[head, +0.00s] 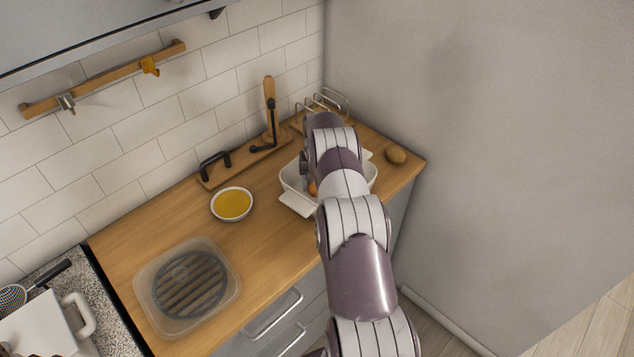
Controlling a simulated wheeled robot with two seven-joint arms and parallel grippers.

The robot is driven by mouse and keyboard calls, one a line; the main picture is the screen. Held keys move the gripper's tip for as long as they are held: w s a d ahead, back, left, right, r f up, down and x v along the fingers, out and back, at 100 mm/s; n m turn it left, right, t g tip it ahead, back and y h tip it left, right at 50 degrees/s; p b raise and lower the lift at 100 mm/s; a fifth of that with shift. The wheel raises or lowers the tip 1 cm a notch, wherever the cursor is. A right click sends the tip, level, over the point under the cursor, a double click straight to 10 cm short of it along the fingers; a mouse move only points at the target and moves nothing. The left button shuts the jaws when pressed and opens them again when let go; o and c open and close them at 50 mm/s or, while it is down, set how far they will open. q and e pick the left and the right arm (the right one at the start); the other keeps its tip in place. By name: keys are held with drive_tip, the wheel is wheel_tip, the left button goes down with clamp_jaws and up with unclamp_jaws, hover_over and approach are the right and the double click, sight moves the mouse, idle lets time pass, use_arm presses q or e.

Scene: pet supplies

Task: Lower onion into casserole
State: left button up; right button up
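The white casserole (298,181) stands on the wooden worktop near the back right corner, with a handle towards the front. My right arm reaches over it from the bottom of the head view and covers most of its inside. A small orange-brown patch (312,188), perhaps the onion, shows at the left edge of my arm, within the casserole's outline. I cannot tell whether it is held or resting. My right gripper's fingers are hidden behind the arm. My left gripper is not in view.
A bowl of yellow liquid (232,204) stands left of the casserole. A brown round item (396,154) lies to its right. Behind are a wooden board with a black handle (214,166) and a wire rack (325,103). A clear container with a dark grill (190,285) is front left.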

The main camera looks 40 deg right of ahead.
drive_tip(key=shift+f+b, duration=2.15)
drive_tip(key=shift+f, duration=0.15)
idle(0.7)
drive_tip(key=o, duration=1.2)
wheel_tip(320, 180, up, 13)
drive_tip(key=p, duration=1)
drive_tip(key=shift+f, duration=0.15)
